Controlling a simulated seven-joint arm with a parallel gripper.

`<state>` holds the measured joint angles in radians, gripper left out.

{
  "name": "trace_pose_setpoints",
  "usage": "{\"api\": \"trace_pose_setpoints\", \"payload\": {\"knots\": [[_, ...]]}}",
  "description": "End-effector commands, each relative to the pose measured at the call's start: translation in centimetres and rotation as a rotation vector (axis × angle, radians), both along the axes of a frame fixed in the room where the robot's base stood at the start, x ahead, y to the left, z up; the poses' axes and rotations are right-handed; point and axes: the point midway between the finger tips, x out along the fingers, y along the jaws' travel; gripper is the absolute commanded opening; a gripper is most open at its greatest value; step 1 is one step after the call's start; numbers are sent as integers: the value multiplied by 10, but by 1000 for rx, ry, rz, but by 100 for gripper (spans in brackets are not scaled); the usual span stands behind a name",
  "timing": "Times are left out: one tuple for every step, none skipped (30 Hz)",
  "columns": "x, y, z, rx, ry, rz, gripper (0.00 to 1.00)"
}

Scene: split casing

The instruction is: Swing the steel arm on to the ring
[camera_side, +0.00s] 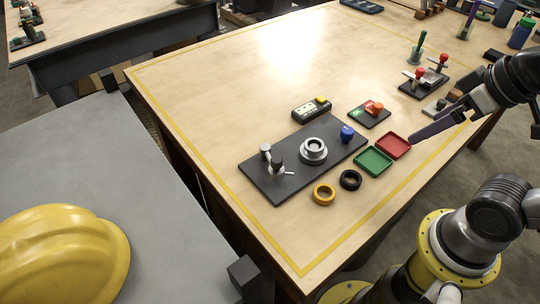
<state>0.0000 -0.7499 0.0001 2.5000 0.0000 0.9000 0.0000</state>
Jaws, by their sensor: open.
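A dark base plate (262,182) lies on the wooden table. A pale metal ring (313,150) with a stepped round body stands near its middle. A small steel arm (277,170) on a post stands at the plate's left end, apart from the ring. Its short lever points right, towards the front of the ring. A blue knob (347,132) sits at the plate's right end. My gripper (413,139) is at the right, above the table near the red tray, well away from the steel arm. It is open, with nothing seen between its fingers.
A green tray (374,161) and red tray (394,146) lie right of the plate. An orange ring (324,194) and black ring (350,180) lie in front. The table's back left is clear.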

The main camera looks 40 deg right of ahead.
Motion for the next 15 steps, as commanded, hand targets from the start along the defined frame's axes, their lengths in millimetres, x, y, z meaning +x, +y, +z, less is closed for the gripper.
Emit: {"api": "trace_pose_setpoints", "payload": {"knots": [[0,0,0,0,0,0,100],[0,0,0,0,0,0,100],[0,0,0,0,0,0,100],[0,0,0,0,0,0,100],[0,0,0,0,0,0,100],[0,0,0,0,0,0,98],[0,0,0,0,0,1,93],[0,0,0,-2,0,4,87],[-1,0,0,-7,5,12,80],[-3,0,-1,-12,16,23,75],[-5,0,-1,-18,26,36,69],[-4,0,7,-28,24,55,62],[-3,0,13,-36,23,69,60],[-1,0,20,-42,28,83,60],[4,1,29,-52,37,108,60]]}}
